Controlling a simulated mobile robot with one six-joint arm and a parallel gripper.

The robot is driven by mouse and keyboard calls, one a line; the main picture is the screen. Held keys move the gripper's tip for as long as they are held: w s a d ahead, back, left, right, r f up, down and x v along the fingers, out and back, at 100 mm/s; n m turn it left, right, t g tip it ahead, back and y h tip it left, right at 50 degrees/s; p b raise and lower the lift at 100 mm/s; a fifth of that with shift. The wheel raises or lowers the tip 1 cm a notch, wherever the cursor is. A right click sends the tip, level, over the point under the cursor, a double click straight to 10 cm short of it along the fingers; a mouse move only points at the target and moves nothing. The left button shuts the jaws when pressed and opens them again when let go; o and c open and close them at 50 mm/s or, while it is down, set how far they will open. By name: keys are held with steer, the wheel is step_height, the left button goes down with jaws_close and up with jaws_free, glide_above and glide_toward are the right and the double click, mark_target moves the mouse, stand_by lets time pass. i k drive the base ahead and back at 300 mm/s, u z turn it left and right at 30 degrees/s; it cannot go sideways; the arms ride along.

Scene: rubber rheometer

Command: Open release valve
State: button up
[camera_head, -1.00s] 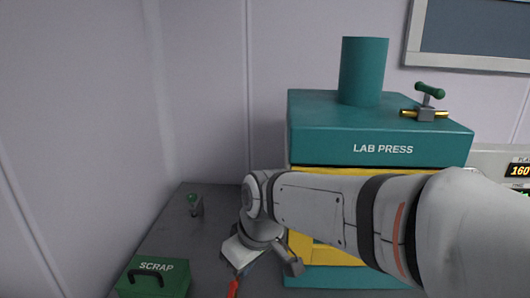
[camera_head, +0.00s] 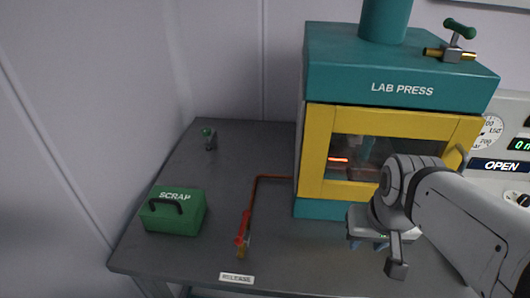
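The release valve (camera_head: 243,229) has a red handle and a brassy lower end. It sits near the front edge of the grey table, just behind a white RELEASE label (camera_head: 236,278). A reddish pipe (camera_head: 256,195) runs from it back and then right to the press. My gripper (camera_head: 367,244) hangs in front of the press, to the right of the valve and clear of it. Its fingers are small and partly hidden under the wrist, so I cannot tell their opening.
The teal LAB PRESS (camera_head: 400,85) has a yellow-framed window door (camera_head: 315,150) and a green-handled valve (camera_head: 457,40) on top. A gauge panel (camera_head: 490,160) is at right. The table's middle left is clear.

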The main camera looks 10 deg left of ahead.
mark_target(237, 240)
steer(key=z, duration=0.45)
steer(key=k, duration=1.4)
steer(key=u, duration=0.45)
steer(key=i, duration=1)
steer(key=u, duration=0.05)
